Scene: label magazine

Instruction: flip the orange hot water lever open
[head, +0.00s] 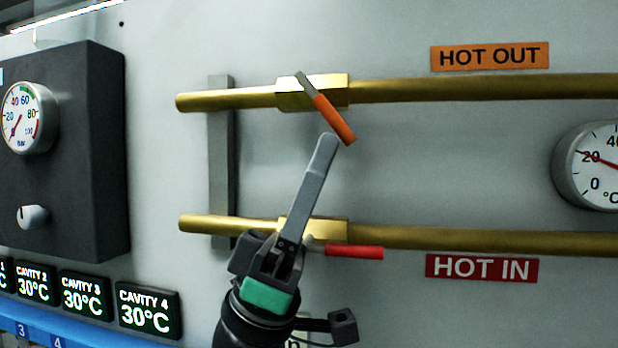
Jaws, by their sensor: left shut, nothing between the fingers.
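The orange lever (333,119) sits on the brass valve body (312,92) of the upper pipe, beside the HOT OUT label (490,56). It is tilted, its orange grip pointing down and to the right, with a bare grey end above the pipe. My left gripper (328,142) comes up from below and is shut and empty. Its fingertips appear right beside the lower part of the orange grip; I cannot tell whether they touch it. My right gripper is out of view.
A red lever (354,252) lies along the lower brass pipe (480,239), beside the HOT IN label (482,268). My left gripper passes in front of this pipe. A dial (590,165) is at right, a dark gauge box (85,150) at left.

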